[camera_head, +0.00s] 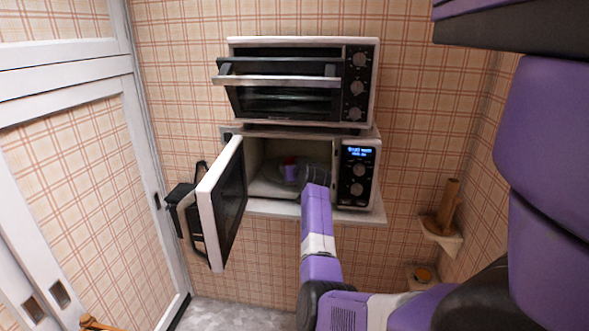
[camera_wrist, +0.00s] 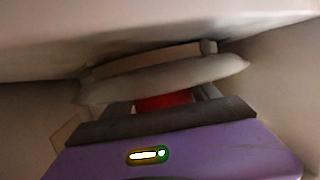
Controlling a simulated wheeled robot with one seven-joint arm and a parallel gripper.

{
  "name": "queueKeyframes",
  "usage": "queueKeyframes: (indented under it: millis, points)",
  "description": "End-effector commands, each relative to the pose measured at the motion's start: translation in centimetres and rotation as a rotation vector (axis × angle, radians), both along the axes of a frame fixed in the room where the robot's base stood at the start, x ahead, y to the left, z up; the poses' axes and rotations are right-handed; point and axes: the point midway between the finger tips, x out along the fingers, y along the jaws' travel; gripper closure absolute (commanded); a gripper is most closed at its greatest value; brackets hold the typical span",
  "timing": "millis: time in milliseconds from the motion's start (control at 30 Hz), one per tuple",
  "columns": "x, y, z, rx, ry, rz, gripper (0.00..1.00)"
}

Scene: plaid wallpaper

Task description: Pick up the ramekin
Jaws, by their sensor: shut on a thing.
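A small red thing, which I take to be the ramekin (camera_head: 289,160), is inside the open microwave (camera_head: 357,197), near the middle of its cavity. It also shows as a red patch (camera_wrist: 163,101) in the wrist view, just beyond the dark front edge of my gripper (camera_wrist: 165,98). My gripper has reached into the microwave and is shut on it. The fingertips are mostly hidden in the head view, and a pale rounded shape (camera_wrist: 165,77) covers part of the red thing in the wrist view.
The microwave door (camera_head: 221,203) is swung open to the left. The cavity walls and ceiling are close around my gripper. A toaster oven (camera_head: 303,41) with its door partly open stands directly above. A small corner shelf (camera_head: 441,238) with brown cylinders is on the right.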

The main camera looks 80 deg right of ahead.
Motion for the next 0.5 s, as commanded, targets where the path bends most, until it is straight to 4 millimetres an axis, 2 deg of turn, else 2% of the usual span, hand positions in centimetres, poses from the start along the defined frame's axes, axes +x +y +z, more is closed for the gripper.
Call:
queueKeyframes:
  millis: [167, 500]
  points:
    - [0.0, 0.1, 0.3, 0.005, 0.003, 0.001, 0.79]
    - [-0.1, 0.2, 3.3, -0.001, 0.000, 0.000, 0.79]
